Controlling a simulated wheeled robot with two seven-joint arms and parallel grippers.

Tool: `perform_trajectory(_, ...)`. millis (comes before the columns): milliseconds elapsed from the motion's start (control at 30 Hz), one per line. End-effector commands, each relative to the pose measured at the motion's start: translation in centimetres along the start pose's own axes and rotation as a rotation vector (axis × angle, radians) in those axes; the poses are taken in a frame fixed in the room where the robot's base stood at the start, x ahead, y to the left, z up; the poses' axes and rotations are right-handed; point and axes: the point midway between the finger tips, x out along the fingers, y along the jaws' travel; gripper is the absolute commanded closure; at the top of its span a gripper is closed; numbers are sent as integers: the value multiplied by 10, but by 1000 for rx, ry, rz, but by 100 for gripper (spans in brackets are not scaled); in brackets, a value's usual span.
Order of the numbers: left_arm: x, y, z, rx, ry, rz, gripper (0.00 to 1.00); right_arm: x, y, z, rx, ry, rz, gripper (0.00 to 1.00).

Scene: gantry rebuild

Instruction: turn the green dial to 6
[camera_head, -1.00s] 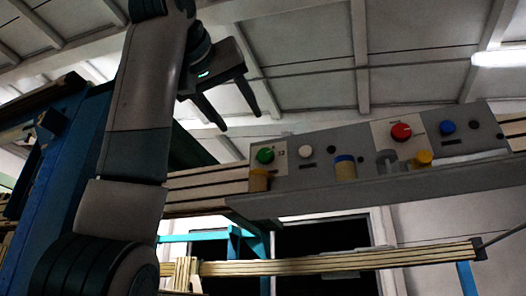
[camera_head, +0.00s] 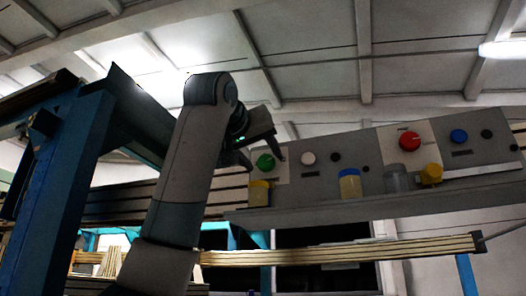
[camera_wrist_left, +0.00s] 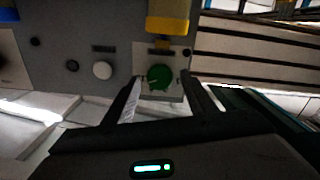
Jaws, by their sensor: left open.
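The green dial (camera_head: 265,162) sits on a pale plate at the left end of the grey panel (camera_head: 330,160). In the left wrist view the green dial (camera_wrist_left: 159,77) shows with a light pointer mark, too small to read against numbers. My left gripper (camera_head: 266,160) is open at the dial. In the left wrist view its two fingers (camera_wrist_left: 160,90) stand on either side of the dial, apart from it as far as I can see. My right gripper is not in view.
A yellow-lidded jar (camera_head: 259,193) stands on the ledge just below the dial. Further right are a white button (camera_head: 308,158), a blue-lidded jar (camera_head: 350,185), a clear jar (camera_head: 396,180), a yellow item (camera_head: 431,174), a red button (camera_head: 410,141) and a blue button (camera_head: 458,136).

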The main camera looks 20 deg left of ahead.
Motion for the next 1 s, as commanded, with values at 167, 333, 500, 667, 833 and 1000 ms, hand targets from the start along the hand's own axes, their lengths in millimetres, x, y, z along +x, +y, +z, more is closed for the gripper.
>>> perform_trajectory(167, 12, 0, 0, 0, 0, 0, 49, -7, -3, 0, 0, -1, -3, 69)
perform_trajectory(333, 14, 0, 0, 0, 0, 0, 49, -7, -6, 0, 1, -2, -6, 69)
perform_trajectory(500, 14, 0, 1, 0, 0, 0, 49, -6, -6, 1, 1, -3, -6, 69)
perform_trajectory(667, 14, 0, 1, 0, -1, 0, 87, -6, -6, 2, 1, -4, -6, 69)
perform_trajectory(833, 13, 0, 1, -1, -1, 0, 90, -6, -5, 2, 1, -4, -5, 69)
perform_trajectory(1000, 13, 0, 1, -20, -1, 1, 90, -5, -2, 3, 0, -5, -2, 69)
